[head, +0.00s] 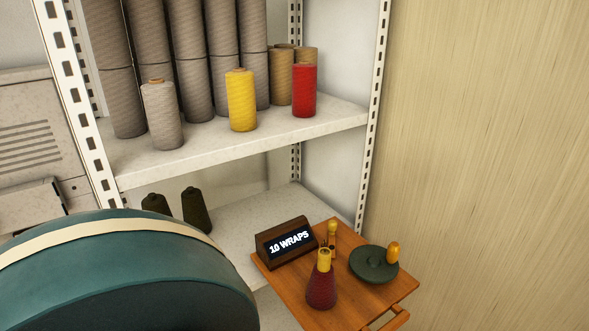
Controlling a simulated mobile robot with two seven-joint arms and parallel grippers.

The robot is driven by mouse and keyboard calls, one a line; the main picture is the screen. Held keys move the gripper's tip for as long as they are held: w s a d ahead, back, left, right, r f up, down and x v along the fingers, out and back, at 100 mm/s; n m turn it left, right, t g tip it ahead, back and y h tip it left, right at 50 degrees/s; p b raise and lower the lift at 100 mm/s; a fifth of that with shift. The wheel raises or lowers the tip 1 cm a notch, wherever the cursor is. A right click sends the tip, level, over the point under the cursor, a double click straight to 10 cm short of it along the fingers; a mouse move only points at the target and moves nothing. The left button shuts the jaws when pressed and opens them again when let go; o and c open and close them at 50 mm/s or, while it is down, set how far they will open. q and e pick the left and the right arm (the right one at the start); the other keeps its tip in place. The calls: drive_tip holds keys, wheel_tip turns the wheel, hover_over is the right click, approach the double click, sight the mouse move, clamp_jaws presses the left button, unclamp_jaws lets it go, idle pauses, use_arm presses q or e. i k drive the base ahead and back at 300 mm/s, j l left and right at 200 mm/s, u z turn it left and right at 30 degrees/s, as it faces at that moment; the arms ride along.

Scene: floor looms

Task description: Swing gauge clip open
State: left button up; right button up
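I cannot make out a gauge clip for certain. On a small wooden board (283,292) at the lower right stands a dark red cone (321,290) with a yellow upper part. Just behind it is a small upright post with a yellow top (332,228), partly hidden by the cone. To the right lies a dark green disc (374,264) with an upright orange knob (393,252) at its edge. A brown block sign (287,243) reads "10 WRAPS". Neither of my grippers is in view.
A large rounded teal shape with a cream band (110,240) fills the lower left and hides part of the lower shelf. The upper shelf (200,142) holds grey cones, a yellow spool (241,100) and a red spool (304,90). A wood panel (490,150) stands at the right.

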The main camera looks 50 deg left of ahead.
sight(333, 225)
drive_tip(key=j+u, duration=0.15)
drive_tip(key=u, duration=1.25)
